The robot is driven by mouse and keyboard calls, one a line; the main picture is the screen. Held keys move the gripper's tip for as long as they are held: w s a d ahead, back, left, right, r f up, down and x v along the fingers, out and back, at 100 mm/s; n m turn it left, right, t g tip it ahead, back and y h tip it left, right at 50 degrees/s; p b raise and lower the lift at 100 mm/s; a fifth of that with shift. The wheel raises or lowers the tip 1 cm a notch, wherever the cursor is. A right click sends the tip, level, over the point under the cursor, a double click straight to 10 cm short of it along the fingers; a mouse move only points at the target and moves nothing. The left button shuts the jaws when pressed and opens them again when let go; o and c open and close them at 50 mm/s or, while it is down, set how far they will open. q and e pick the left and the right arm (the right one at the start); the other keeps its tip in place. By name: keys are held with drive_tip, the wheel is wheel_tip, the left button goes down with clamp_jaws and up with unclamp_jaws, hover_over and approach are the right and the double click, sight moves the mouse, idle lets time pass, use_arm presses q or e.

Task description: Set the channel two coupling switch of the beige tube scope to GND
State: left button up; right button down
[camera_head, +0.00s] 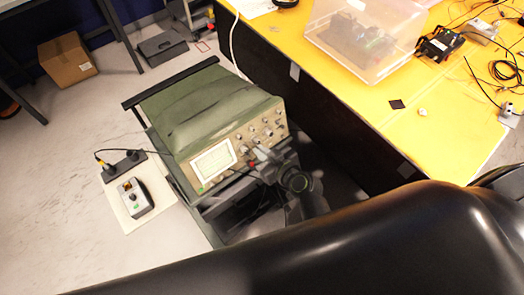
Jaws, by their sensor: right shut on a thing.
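The beige tube scope (212,138) stands in the middle of the view, with a green top and a beige front panel. Its lit screen (213,161) is at the left of the panel, and several knobs sit to the right. My right gripper (260,158) is at the lower right of the panel, touching it, with its fingers shut on a small control there. The gripper covers that part of the panel, so the channel two coupling switch and its setting cannot be made out. My left gripper is not in view.
A yellow table (400,122) with a clear plastic bin (365,35) stands at the right, close to the scope. A small device (135,198) lies on a pale board at the left. A cardboard box (67,61) is on the open floor behind.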

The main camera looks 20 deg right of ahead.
drive_tip(key=shift+d+b, duration=0.15)
drive_tip(key=shift+b, duration=0.35)
drive_tip(key=c, duration=1.6)
unclamp_jaws()
drive_tip(key=shift+o, duration=0.2)
drive_tip(key=b+v, duration=0.3)
drive_tip(key=v, duration=1.4)
drive_tip(key=shift+b, duration=0.3)
drive_tip(key=shift+s, duration=0.15)
